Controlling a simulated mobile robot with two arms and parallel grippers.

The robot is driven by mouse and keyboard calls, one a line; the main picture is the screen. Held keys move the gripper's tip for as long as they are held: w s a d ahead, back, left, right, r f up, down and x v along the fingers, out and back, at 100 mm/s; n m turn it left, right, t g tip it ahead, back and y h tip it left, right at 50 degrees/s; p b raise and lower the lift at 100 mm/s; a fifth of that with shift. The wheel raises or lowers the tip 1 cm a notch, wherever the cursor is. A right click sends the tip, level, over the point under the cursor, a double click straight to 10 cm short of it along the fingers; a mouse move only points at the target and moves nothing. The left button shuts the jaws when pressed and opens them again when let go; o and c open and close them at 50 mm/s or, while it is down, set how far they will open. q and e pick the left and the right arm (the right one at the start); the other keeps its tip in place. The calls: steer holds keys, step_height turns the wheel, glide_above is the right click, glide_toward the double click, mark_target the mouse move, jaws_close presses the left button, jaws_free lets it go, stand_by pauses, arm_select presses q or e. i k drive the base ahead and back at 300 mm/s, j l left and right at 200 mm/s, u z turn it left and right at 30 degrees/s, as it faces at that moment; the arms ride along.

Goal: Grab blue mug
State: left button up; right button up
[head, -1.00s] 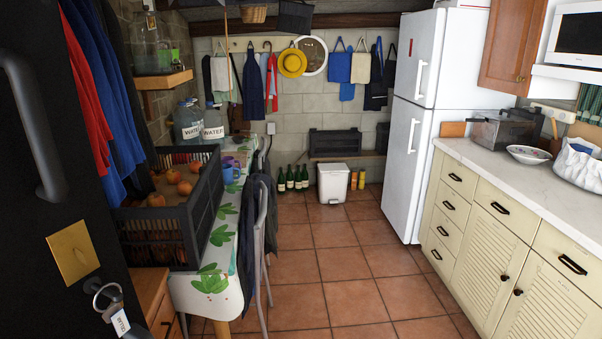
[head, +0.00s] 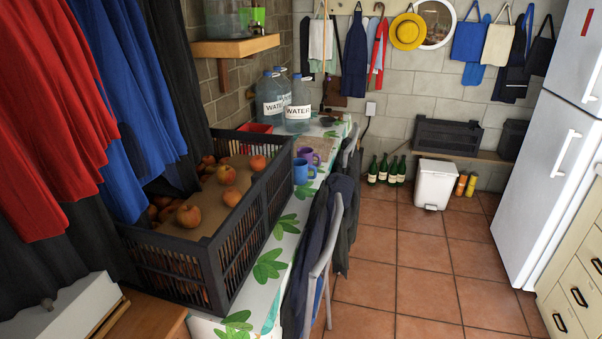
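The blue mug (head: 303,171) stands upright on the table with the leaf-patterned cloth (head: 284,225), just right of the black crate. A purple mug (head: 308,155) stands right behind it. The lower left part of the blue mug is close to the crate's edge in the picture; I cannot tell whether they touch. Neither of my grippers is in the head view.
A black crate (head: 266,209) of apples fills the table's near left. Water bottles (head: 298,106) stand at the back. A chair (head: 323,262) draped with dark jackets lines the table's right side. The tiled floor (head: 425,270) right of it is clear.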

mark_target(301, 167)
steer(key=i+l+z, duration=0.45)
steer(key=l, duration=0.4)
steer(key=i+l+z, duration=0.4)
steer(key=i+l, duration=0.25)
steer(key=i, duration=0.15)
steer(key=i+u, duration=0.1)
steer(key=i, duration=0.4)
steer(key=i+l+u, duration=0.1)
steer(key=i, duration=0.35)
steer(key=i+l+u, duration=0.1)
steer(key=i, duration=0.4)
steer(key=i+u, duration=0.3)
steer(key=i, duration=0.35)
steer(key=i+l+u, duration=0.3)
steer(key=i, duration=0.3)
